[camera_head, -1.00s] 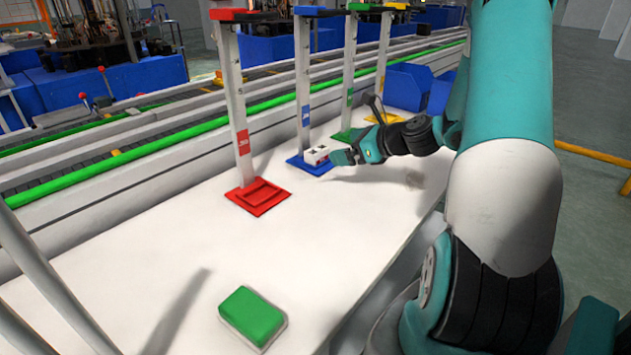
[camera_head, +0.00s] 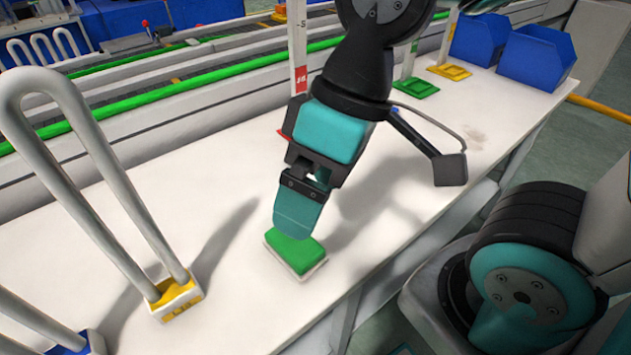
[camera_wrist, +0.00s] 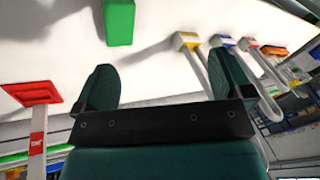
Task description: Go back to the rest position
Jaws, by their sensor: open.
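My gripper (camera_head: 298,212) hangs over the white table in the middle of the head view, fingers pointing down. In the wrist view my gripper (camera_wrist: 150,88) shows its two dark green fingers spread, with nothing between them. In the head view the fingertips overlap a green block (camera_head: 298,254) on a pale base on the table. In the wrist view the green block (camera_wrist: 119,22) lies beyond the fingers, apart from them.
A white loop on a yellow base (camera_head: 178,301) stands at left; a blue base (camera_head: 75,347) is below it. Yellow (camera_head: 449,72) and green (camera_head: 416,88) stand bases are at the back. Blue bins (camera_head: 538,58) are back right. The table (camera_head: 400,225) is bare right of the block.

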